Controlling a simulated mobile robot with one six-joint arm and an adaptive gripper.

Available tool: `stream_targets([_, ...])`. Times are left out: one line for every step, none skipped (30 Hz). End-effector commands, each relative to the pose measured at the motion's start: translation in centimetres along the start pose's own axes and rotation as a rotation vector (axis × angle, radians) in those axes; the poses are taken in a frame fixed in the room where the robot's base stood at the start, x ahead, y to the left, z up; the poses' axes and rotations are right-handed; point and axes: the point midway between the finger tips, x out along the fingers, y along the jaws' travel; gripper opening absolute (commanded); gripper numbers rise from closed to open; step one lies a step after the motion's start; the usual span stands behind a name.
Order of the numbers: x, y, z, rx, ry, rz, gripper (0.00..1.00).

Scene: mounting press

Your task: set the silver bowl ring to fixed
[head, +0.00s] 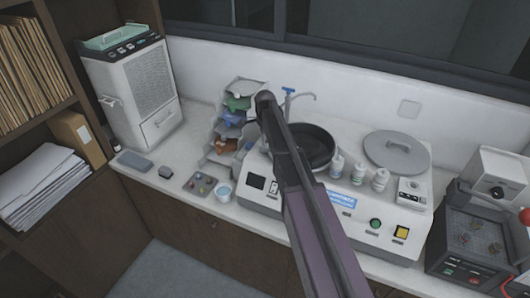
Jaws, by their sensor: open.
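A white bench machine (388,218) stands on the counter with a round black bowl (316,143) set in its top. My dark arm crosses in front of the bowl and hides its left part. I cannot make out a silver ring at the bowl, nor any marking for a fixed setting. My gripper does not show; only the arm's links are in view.
A grey round lid (398,152) lies at the machine's right top. Several small white bottles (358,173) stand before it. A dark device (467,245) stands right, a stepped rack (222,143) left.

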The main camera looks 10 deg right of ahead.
Motion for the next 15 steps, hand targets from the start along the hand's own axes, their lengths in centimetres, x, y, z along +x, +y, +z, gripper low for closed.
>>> stream_targets([0.8, 0.0, 0.0, 0.000, 0.000, 0.000, 0.60])
stream_targets([1.0, 0.0, 0.0, 0.000, 0.000, 0.000, 0.60])
stream_targets([1.3, 0.0, 0.0, 0.000, 0.000, 0.000, 0.60])
stream_targets([1.6, 0.0, 0.0, 0.000, 0.000, 0.000, 0.60])
stream_targets([1.8, 0.0, 0.0, 0.000, 0.000, 0.000, 0.60])
stream_targets([2.1, 0.0, 0.0, 0.000, 0.000, 0.000, 0.60])
stream_targets([2.3, 0.0, 0.0, 0.000, 0.000, 0.000, 0.60])
stream_targets([2.5, 0.0, 0.0, 0.000, 0.000, 0.000, 0.60])
stream_targets([2.7, 0.0, 0.0, 0.000, 0.000, 0.000, 0.60])
stream_targets([2.9, 0.0, 0.0, 0.000, 0.000, 0.000, 0.60])
stream_targets([3.1, 0.0, 0.0, 0.000, 0.000, 0.000, 0.60])
stream_targets([3.2, 0.0, 0.0, 0.000, 0.000, 0.000, 0.60])
stream_targets([3.4, 0.0, 0.0, 0.000, 0.000, 0.000, 0.60])
stream_targets([3.5, 0.0, 0.0, 0.000, 0.000, 0.000, 0.60])
stream_targets([3.6, 0.0, 0.1, -0.001, 0.000, 0.000, 0.60])
